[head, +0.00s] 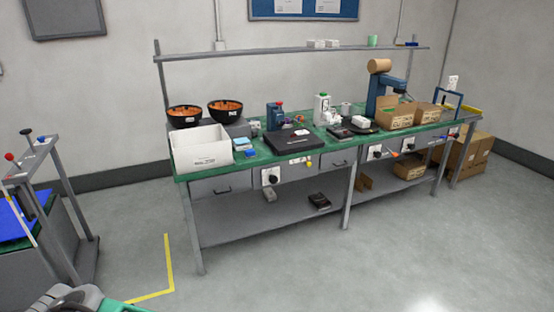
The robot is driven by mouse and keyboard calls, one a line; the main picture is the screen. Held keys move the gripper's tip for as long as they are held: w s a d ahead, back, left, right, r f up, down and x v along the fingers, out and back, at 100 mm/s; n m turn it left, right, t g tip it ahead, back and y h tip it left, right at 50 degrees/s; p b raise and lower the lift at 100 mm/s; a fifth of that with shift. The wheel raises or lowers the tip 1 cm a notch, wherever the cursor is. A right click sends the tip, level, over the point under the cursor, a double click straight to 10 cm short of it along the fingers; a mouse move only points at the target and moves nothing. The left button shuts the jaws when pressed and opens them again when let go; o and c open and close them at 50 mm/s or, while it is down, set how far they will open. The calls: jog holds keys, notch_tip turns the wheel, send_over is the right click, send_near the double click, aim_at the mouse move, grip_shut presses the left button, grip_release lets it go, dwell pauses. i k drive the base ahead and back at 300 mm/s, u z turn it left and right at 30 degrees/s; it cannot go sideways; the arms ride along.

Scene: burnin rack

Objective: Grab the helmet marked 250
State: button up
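Two black bowl-shaped things with orange insides, which look like upturned helmets, sit side by side at the left end of the workbench. The left helmet (185,117) and the right helmet (226,112) rest on a grey box-like support (208,131). Each has a small white label on its front, too small to read, so I cannot tell which is marked 250.
The green-topped workbench (262,155) has a white open box (202,150) in front of the helmets. A black case (292,141) and cardboard boxes (396,114) lie further right. A grey cart (75,235) stands at left. The floor (300,270) before the bench is clear.

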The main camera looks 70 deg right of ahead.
aim_at(229, 111)
jog(key=z, duration=2.1)
jog(key=i, duration=0.4)
jog(key=z, duration=0.65)
jog(key=i, duration=0.9)
jog(key=u, duration=0.6)
jog(key=i, duration=0.55)
jog(key=u, duration=0.55)
